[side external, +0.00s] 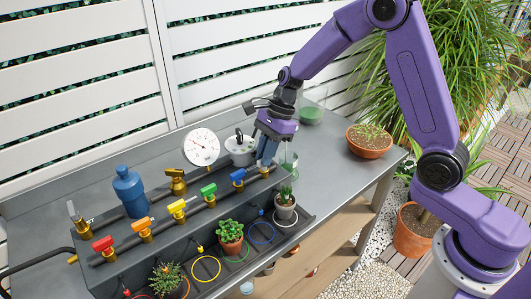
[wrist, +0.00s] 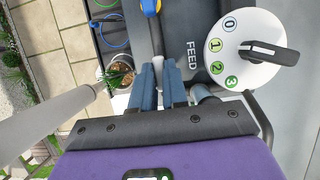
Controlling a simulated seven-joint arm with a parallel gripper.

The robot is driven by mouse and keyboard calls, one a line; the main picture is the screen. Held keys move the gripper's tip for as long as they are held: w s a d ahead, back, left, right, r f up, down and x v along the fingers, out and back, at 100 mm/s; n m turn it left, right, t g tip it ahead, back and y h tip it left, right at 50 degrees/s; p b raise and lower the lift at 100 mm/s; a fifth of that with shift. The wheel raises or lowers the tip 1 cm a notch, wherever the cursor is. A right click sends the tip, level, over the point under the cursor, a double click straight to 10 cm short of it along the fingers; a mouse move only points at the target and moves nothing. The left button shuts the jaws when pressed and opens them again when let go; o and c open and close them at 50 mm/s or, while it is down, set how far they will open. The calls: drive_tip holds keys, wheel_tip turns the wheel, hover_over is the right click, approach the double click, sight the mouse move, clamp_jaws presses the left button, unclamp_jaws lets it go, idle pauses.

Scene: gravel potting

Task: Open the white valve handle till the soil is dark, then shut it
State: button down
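My gripper (side external: 266,158) points down at the right end of the pipe with the coloured valves. In the wrist view its two blue-grey fingers (wrist: 160,68) are close together with a narrow pale strip, probably the white valve handle (wrist: 159,62), between them. The fingers hide most of that handle, and I cannot tell if they press on it. The potted plant with the white ring (side external: 285,212) stands below, in front of the pipe. Its pot (wrist: 122,75) also shows left of the fingers in the wrist view; the little soil that shows looks brown.
Blue (side external: 238,176), green (side external: 208,190), yellow (side external: 178,206), orange (side external: 142,226) and red (side external: 104,246) valve handles line the pipe leftward. A white FEED dial (wrist: 250,48) sits right of my fingers. A blue bottle-shaped vessel (side external: 130,190) and a terracotta bowl (side external: 369,142) stand on the bench.

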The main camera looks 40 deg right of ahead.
drive_tip(key=shift+n, duration=0.4)
drive_tip(key=n+g, duration=0.1)
drive_tip(key=n, duration=0.3)
drive_tip(key=shift+w+g, duration=0.15)
drive_tip(key=shift+g, duration=0.25)
drive_tip(key=n, duration=0.2)
drive_tip(key=n+g+h, duration=0.1)
drive_tip(key=n, duration=0.1)
drive_tip(key=shift+w+a+g, duration=0.1)
drive_tip(key=shift+g, duration=0.2)
drive_tip(key=n+h, duration=0.1)
drive_tip(key=n, duration=0.4)
drive_tip(key=shift+w+a+g+h, duration=0.1)
drive_tip(key=shift+g+h, duration=0.2)
drive_tip(key=shift+h, duration=0.1)
drive_tip(key=shift+a+n+h, duration=0.1)
drive_tip(key=shift+n+h, duration=0.7)
drive_tip(key=shift+n, duration=1.2)
drive_tip(key=shift+r, duration=0.1)
drive_tip(key=c, duration=1.1)
unclamp_jaws()
drive_tip(key=shift+c, duration=0.2)
drive_tip(key=v, duration=1.2)
drive_tip(key=shift+w, duration=0.2)
